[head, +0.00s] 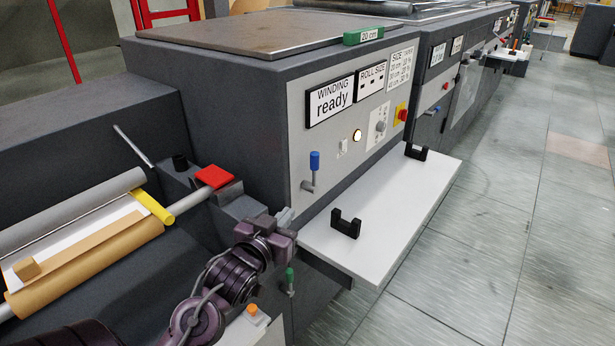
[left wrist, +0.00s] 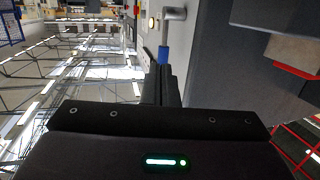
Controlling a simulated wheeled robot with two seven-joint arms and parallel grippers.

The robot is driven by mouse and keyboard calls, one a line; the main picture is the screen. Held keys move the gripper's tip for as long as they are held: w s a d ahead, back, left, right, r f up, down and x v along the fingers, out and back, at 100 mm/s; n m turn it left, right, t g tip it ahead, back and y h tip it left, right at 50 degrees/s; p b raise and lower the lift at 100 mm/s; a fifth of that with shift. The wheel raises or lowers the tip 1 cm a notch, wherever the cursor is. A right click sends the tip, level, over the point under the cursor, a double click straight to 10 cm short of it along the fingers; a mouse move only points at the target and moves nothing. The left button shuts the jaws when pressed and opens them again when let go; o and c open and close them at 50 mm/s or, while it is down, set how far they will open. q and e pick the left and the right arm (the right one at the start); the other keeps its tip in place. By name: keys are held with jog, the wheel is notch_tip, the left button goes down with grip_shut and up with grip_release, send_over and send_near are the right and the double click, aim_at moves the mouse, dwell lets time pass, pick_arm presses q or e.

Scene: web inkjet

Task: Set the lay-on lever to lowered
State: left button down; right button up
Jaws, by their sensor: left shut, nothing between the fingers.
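A small lever with a blue grip (head: 314,161) stands upright from a metal crank on the grey front panel. It also shows in the left wrist view (left wrist: 163,54), with its bent metal rod. No label shows which lever is the lay-on lever. A green-handled lever (head: 290,276) sits lower, beside my left arm. My left gripper (head: 286,216) is shut and empty, below and left of the blue grip, in front of the panel. In the left wrist view its closed fingers (left wrist: 165,85) point toward the blue grip; whether they touch is unclear. My right gripper is not in view.
A white shelf (head: 400,215) with two black brackets juts out right of my gripper. A red block (head: 215,176) and a brown roll (head: 90,265) with a yellow-ended bar are at left. The display (head: 330,100) reads "WINDING ready". Floor at right is clear.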

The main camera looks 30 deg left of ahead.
pick_arm(q)
jog(key=r, duration=0.1)
jog(key=a+r+t, duration=0.1)
jog(key=shift+w+a+r, duration=0.15)
jog(key=shift+r, duration=0.2)
jog(key=shift+w, duration=0.1)
jog(key=p, duration=0.2)
send_near(313, 163)
jog(key=w, duration=0.2)
jog(key=w+a, duration=0.1)
jog(key=w, duration=0.2)
jog(key=shift+w+f, duration=0.1)
jog(key=shift+f, duration=0.05)
jog(key=shift+w+a+f, duration=0.1)
jog(key=shift+w+a, duration=0.05)
jog(key=shift+w, duration=0.6)
